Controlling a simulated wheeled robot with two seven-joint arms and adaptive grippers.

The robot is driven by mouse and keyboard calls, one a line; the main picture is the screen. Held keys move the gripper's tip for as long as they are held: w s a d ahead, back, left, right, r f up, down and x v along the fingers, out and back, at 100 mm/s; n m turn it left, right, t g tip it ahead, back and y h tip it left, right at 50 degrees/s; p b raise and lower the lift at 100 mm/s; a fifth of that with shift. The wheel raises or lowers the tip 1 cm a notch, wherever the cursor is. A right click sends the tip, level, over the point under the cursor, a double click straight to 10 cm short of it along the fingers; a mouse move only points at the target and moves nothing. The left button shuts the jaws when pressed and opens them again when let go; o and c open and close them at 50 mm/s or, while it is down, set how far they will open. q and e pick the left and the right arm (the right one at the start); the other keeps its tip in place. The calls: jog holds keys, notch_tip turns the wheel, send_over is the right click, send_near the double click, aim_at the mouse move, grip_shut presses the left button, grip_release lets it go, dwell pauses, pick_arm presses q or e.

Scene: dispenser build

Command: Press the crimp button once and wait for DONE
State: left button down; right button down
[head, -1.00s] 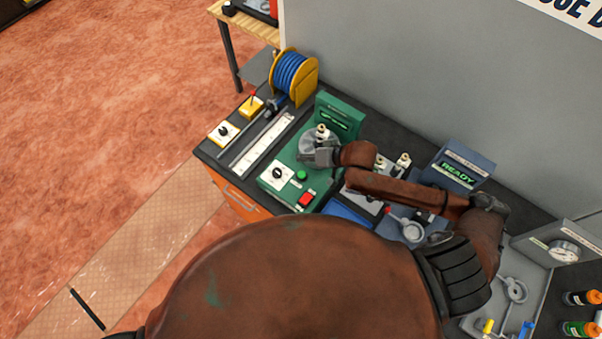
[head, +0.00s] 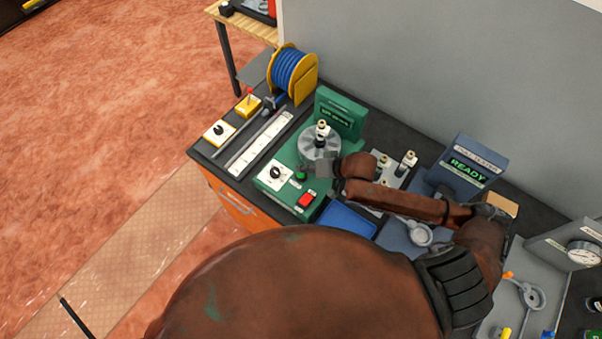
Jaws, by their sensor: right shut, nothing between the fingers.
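The green crimp machine (head: 266,184) stands on the dark bench. It has a round grey turntable (head: 312,148) with a small fitting (head: 322,131) upright on it, and a green screen (head: 336,115) at the back whose text is too small to read. A green button (head: 301,174), a black dial (head: 275,174) and a red switch (head: 306,200) sit on its front panel. My right gripper (head: 318,168) is shut and empty, just right of the green button and in front of the turntable; I cannot tell whether it touches the button. My left gripper is not in view.
A blue hose reel (head: 293,75), a white ruler strip (head: 262,144) and a yellow dial box (head: 219,132) lie left of the machine. A blue tray (head: 347,219) and a tester reading READY (head: 467,165) are to the right. A grey wall (head: 430,80) rises behind the bench.

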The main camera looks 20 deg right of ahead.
jog(key=shift+s, duration=0.15)
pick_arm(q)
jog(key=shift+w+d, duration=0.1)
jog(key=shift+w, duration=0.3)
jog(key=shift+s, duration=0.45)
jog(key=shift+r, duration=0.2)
pick_arm(e)
jog(key=shift+f, duration=0.15)
jog(key=shift+f+p, duration=0.25)
jog(key=shift+p, duration=0.05)
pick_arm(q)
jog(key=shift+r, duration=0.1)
